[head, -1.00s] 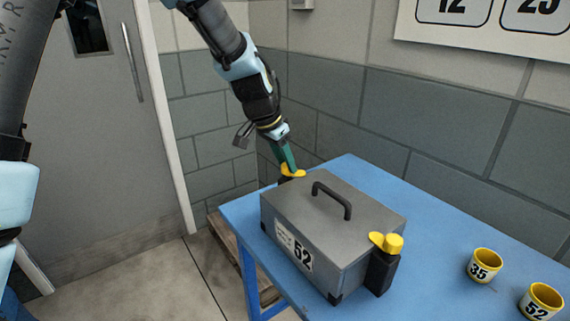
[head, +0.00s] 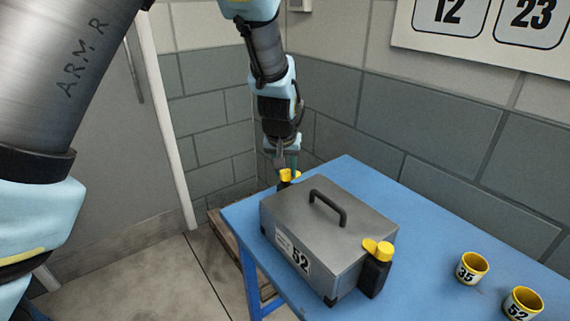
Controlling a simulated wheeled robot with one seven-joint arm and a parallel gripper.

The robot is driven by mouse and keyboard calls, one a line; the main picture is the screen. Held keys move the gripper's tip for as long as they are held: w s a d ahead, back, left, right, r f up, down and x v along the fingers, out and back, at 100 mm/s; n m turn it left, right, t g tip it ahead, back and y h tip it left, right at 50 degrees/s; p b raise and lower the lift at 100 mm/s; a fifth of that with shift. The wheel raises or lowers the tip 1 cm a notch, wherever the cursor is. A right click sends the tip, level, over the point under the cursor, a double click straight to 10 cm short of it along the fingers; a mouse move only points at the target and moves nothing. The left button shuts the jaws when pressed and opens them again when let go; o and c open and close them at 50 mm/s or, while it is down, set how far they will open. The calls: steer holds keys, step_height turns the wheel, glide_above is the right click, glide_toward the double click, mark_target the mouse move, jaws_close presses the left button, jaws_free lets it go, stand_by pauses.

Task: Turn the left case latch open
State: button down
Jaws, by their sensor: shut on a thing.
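A grey case (head: 328,228) with a dark top handle and a label reading 52 stands closed on the blue table. The left case latch (head: 287,175), yellow on a dark base, sits at the case's far left end. My gripper (head: 289,171) points down at this latch and is shut on it. The fingertips are small here and partly hidden by the latch and my wrist. The other latch (head: 378,247), also yellow on a dark block, is at the case's near right end, apart from my gripper.
Two yellow cups stand on the blue table (head: 420,220) at the right, one marked 35 (head: 472,268) and one marked 52 (head: 522,303). A block wall rises behind the table. A wooden pallet (head: 222,232) lies on the floor at left. The table right of the case is mostly clear.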

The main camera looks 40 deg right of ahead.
stand_by(0.5)
steer(key=c, duration=0.5)
jaws_free()
steer(key=b+v, duration=0.2)
steer(key=v, duration=0.8)
steer(key=shift+s+a+r, duration=0.1)
steer(key=shift+r, duration=0.25)
